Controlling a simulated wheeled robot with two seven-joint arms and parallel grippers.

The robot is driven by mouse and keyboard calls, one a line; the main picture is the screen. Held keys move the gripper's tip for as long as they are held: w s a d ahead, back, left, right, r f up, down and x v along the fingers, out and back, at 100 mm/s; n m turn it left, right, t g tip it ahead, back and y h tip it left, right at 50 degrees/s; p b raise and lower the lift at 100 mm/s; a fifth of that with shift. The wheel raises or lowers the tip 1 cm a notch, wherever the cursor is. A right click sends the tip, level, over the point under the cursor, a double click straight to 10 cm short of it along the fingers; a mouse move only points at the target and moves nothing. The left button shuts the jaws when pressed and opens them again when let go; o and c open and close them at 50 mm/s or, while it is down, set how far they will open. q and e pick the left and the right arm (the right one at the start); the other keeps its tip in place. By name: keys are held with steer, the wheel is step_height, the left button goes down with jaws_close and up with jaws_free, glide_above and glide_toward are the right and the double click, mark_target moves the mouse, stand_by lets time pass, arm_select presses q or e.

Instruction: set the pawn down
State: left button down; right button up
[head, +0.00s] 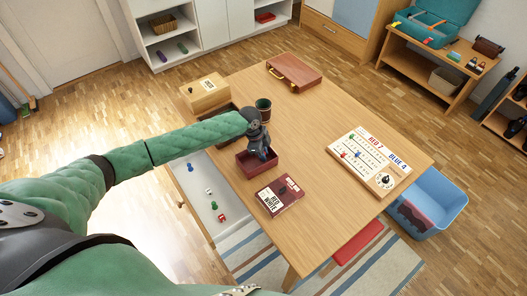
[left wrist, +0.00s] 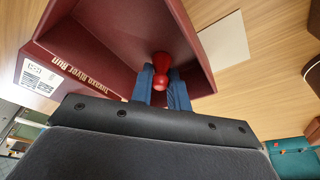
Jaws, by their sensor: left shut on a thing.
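My left gripper (head: 264,153) is over the dark red open box (head: 246,168) near the middle of the table. In the left wrist view its blue fingers (left wrist: 163,88) are shut on a red pawn (left wrist: 162,63). The pawn's round head and flared body show between the fingertips. I cannot tell whether the pawn touches the box floor. In the head view the pawn is hidden by the gripper. My right gripper is not in view.
The open drawer (head: 188,181) at the table's left side holds several small pieces. A scoreboard (head: 369,162) lies right. The table's (head: 330,110) back right is clear.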

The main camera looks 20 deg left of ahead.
arm_select(q)
steer(key=shift+f, duration=0.2)
steer(key=c, duration=1.6)
jaws_free()
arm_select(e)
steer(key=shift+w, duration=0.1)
arm_select(q)
steer(key=shift+r, duration=0.1)
